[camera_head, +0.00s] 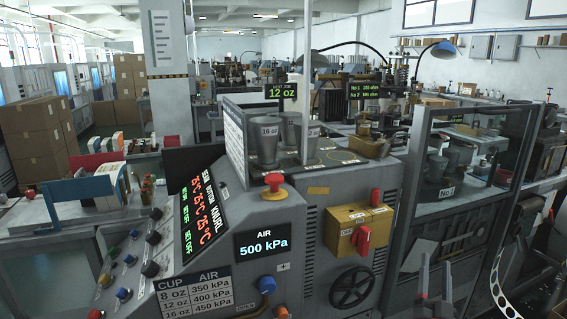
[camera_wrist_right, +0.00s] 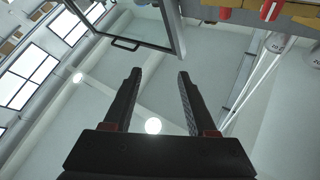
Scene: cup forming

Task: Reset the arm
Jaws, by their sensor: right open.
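My right gripper (camera_head: 434,281) is at the lower right of the head view, in front of the grey cup forming machine (camera_head: 310,215). Its two fingers point up, spread apart, with nothing between them. In the right wrist view the same gripper (camera_wrist_right: 156,85) is open and empty, facing the ceiling and windows. My left gripper does not show in either view.
The machine carries a red emergency button (camera_head: 273,184), a yellow box with red switches (camera_head: 356,232), a black handwheel (camera_head: 353,287) and metal cups (camera_head: 266,146). A glass-sided cabinet (camera_head: 455,190) stands at right. Cardboard boxes (camera_head: 35,135) are stacked at left.

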